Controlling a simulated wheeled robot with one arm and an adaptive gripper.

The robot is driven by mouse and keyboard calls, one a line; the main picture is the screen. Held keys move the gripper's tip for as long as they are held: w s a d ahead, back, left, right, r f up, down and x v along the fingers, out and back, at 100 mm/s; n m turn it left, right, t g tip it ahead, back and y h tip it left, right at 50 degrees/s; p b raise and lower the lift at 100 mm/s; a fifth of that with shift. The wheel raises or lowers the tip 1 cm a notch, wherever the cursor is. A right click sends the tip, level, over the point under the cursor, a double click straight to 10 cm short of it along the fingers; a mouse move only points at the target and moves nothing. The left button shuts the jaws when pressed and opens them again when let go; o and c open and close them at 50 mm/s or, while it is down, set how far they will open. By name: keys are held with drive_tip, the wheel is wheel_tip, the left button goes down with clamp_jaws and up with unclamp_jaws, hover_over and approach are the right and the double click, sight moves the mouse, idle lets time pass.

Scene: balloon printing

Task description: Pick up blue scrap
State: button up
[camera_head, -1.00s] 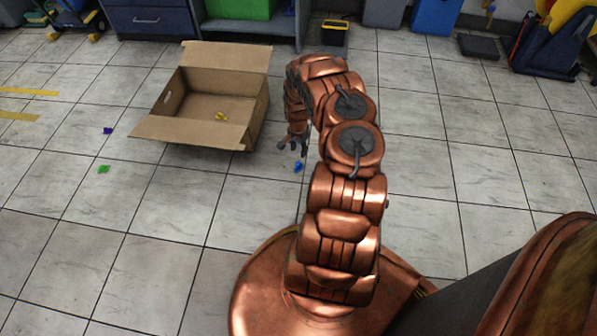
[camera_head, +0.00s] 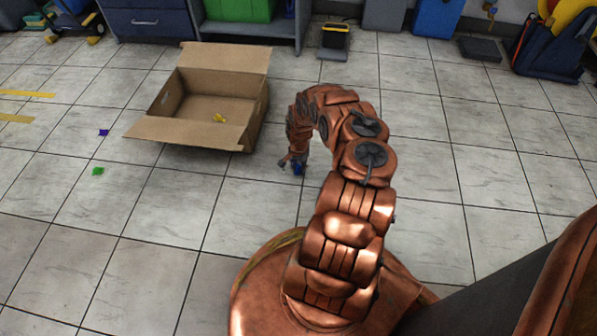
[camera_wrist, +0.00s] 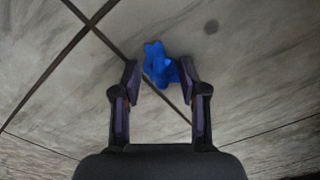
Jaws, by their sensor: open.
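The blue scrap (camera_wrist: 159,64) is a small crumpled piece on the tiled floor. In the wrist view it lies between and slightly beyond the fingertips of my gripper (camera_wrist: 160,78). The fingers are open on either side of it, the right fingertip very close to it; I cannot tell if they touch. In the head view the blue scrap (camera_head: 298,168) is partly hidden at my gripper (camera_head: 291,163), which is low near the floor, right of the cardboard box.
An open cardboard box (camera_head: 186,133) stands to the left with a yellow scrap (camera_head: 219,118) inside. A purple scrap (camera_head: 103,132) and a green scrap (camera_head: 98,171) lie on the floor further left.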

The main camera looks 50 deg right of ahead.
sight(298, 167)
drive_tip(key=shift+f, duration=0.15)
drive_tip(key=shift+c, duration=0.3)
drive_tip(key=c, duration=0.7)
drive_tip(key=shift+r, duration=0.35)
wheel_tip(298, 167, up, 4)
drive_tip(key=p, duration=0.2)
drive_tip(key=shift+a+f+p, duration=0.15)
drive_tip(key=shift+f+p, duration=0.1)
drive_tip(key=shift+p, duration=0.15)
drive_tip(key=a+p, duration=0.1)
drive_tip(key=a, duration=0.4)
drive_tip(key=s+a+p, duration=0.1)
drive_tip(key=a, duration=0.4)
drive_tip(key=s+a+p, duration=0.1)
drive_tip(key=a+p, duration=0.1)
drive_tip(key=a, duration=0.3)
drive_tip(key=shift+a+r, duration=0.3)
drive_tip(key=shift+r, duration=0.05)
drive_tip(key=shift+w, duration=0.1)
